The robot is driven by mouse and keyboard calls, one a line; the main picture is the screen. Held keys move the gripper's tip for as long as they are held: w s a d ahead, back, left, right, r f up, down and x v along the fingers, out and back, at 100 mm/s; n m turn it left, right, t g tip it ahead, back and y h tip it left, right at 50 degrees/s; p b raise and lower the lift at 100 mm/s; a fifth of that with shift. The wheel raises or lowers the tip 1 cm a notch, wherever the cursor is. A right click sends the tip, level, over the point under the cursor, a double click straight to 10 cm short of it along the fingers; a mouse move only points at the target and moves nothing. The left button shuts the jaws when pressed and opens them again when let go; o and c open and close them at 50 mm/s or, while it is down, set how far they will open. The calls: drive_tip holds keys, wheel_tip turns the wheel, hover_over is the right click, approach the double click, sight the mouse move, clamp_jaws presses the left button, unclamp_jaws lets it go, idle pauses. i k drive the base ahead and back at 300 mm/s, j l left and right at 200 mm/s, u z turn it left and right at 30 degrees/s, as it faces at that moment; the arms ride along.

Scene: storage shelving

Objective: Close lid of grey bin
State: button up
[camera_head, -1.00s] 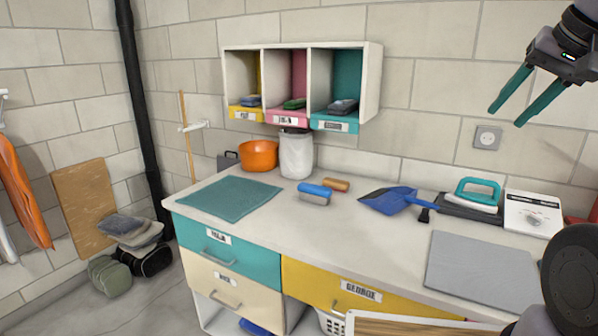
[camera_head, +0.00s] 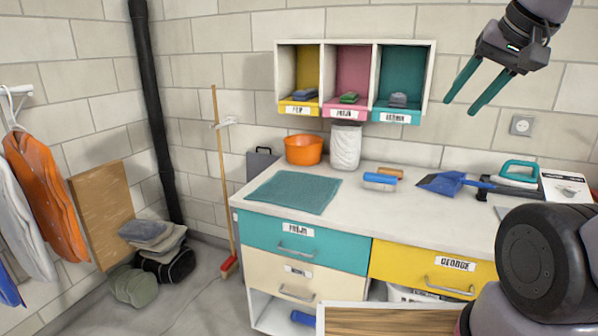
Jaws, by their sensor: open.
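My gripper (camera_head: 460,108) is at the upper right, with its two teal fingers apart and nothing between them. It is raised in front of the wall, to the right of the wall cubbies, touching nothing. I cannot make out a grey bin with a lid in this view. A dark grey case (camera_head: 262,163) with a handle shows partly behind the counter's left end; whether it is a bin cannot be told.
The counter (camera_head: 395,205) holds a teal mat (camera_head: 294,192), an orange pot (camera_head: 304,149), a white container (camera_head: 346,147), a blue roller (camera_head: 380,182) and a blue dustpan (camera_head: 441,183). A broom (camera_head: 221,180) leans at the wall. Open floor (camera_head: 190,305) lies at the lower left.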

sight(257, 163)
drive_tip(key=i+j, duration=0.1)
drive_tip(key=j, duration=0.3)
drive_tip(key=i+j, duration=0.15)
drive_tip(key=j, duration=0.3)
drive_tip(key=i+j, duration=0.1)
drive_tip(key=j, duration=0.3)
drive_tip(key=i+j, duration=0.1)
drive_tip(key=j, duration=0.3)
drive_tip(key=i+j, duration=0.1)
drive_tip(key=j, duration=0.3)
drive_tip(key=i+j, duration=0.15)
drive_tip(key=j, duration=0.3)
drive_tip(key=i+j, duration=0.1)
drive_tip(key=j, duration=0.3)
drive_tip(key=i+j, duration=0.45)
drive_tip(key=j, duration=0.15)
drive_tip(key=i+j, duration=0.45)
drive_tip(key=j, duration=0.15)
